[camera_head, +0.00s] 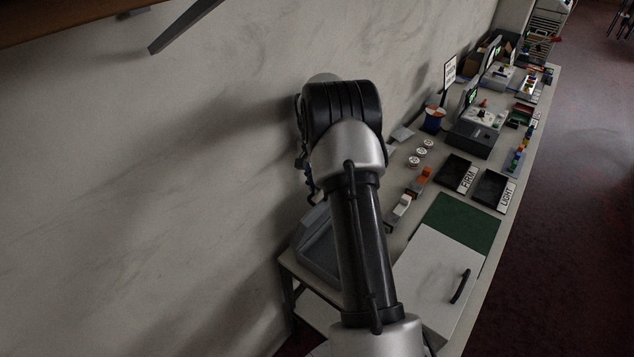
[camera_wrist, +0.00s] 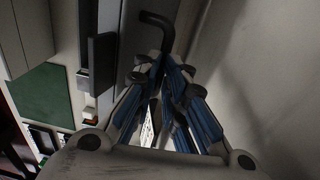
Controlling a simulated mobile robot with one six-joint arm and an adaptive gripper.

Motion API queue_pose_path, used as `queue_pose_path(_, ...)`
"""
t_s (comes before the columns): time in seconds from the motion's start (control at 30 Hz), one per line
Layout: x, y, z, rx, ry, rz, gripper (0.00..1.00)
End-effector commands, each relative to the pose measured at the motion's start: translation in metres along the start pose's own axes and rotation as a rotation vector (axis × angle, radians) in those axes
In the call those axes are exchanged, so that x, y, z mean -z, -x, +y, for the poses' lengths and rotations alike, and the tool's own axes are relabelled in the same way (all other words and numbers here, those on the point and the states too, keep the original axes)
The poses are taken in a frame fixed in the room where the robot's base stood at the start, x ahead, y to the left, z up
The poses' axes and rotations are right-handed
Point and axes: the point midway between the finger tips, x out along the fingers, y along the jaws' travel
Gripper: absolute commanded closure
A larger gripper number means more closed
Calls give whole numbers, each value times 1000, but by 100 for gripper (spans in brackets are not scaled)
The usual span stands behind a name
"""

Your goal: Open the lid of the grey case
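The grey case (camera_head: 318,250) sits at the near left end of the table, against the wall side. My arm covers its right part in the head view, and I cannot see how its lid stands. In the wrist view a black bent bar (camera_wrist: 157,20) sticks out just beyond my gripper (camera_wrist: 165,72). Its lower end runs down by the fingertips; I cannot tell if they touch it or what it belongs to. The blue and dark fingers are close together. In the head view my gripper is mostly hidden behind my wrist.
A white panel with a black handle (camera_head: 425,275) lies near the front edge, beside a green mat (camera_head: 462,222). Two black trays marked FIRM (camera_head: 456,172) and LIGHT (camera_head: 490,188) stand farther back. The wall (camera_head: 150,190) is close on the left.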

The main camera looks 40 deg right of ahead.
Motion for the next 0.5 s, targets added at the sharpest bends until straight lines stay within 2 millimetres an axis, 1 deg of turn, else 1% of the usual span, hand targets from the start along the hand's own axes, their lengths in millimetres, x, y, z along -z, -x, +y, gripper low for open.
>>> queue_pose_path(0.03, -4, -17, 8, -25, 1, -18, 83)
queue_pose_path(0.2, -5, -17, 8, -25, 0, -19, 71)
queue_pose_path(0.23, -5, -17, 8, -25, 0, -19, 70)
queue_pose_path(0.5, -5, -14, 6, -20, 0, -17, 70)
